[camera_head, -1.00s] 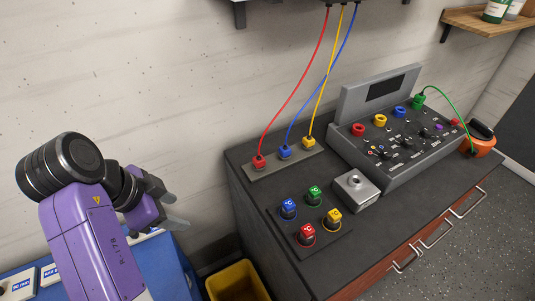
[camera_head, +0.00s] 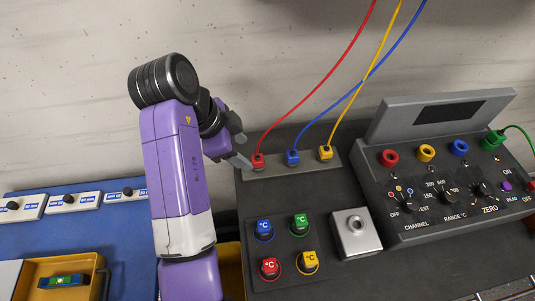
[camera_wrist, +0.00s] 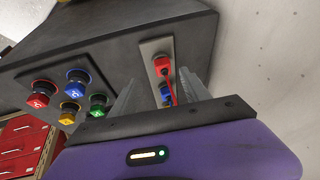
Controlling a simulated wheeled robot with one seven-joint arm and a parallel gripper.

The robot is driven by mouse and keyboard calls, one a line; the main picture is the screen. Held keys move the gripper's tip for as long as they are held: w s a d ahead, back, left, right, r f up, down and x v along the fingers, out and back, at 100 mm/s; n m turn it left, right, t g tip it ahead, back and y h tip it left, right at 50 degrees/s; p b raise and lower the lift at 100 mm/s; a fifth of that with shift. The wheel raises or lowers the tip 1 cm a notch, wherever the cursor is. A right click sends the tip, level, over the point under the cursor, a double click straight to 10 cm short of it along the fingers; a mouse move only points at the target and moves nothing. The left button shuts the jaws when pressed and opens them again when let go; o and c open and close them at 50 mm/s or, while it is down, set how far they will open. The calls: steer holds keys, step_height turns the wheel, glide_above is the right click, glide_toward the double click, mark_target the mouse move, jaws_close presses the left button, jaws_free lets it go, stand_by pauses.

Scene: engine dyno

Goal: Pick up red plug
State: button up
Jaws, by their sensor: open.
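The red plug (camera_head: 258,161) stands at the left end of a grey holder strip (camera_head: 332,158) at the back of the dark bench, with a red cable rising from it. My gripper (camera_head: 243,163) is just left of the plug in the head view. In the wrist view, the red plug (camera_wrist: 162,66) shows beyond and between the open fingers of my gripper (camera_wrist: 162,88), and its red cable runs down between them. The fingers are empty. I cannot tell whether a finger touches the plug.
A blue plug (camera_head: 292,157) and a yellow plug (camera_head: 325,153) stand to the right on the strip, their cables crossing above. Several coloured °C knobs (camera_head: 270,267) sit in front. A metal block (camera_head: 356,234) and a grey console (camera_head: 440,190) are to the right.

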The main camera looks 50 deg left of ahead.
mark_target(257, 159)
steer(key=shift+w+p+x, duration=0.2)
steer(key=shift+p+x, duration=0.25)
steer(key=shift+x, duration=1.25)
steer(key=shift+w+p+x, duration=0.15)
steer(key=shift+p+x, duration=0.25)
steer(key=shift+x, duration=1.3)
steer(key=shift+r, duration=0.15)
steer(key=c, duration=1.2)
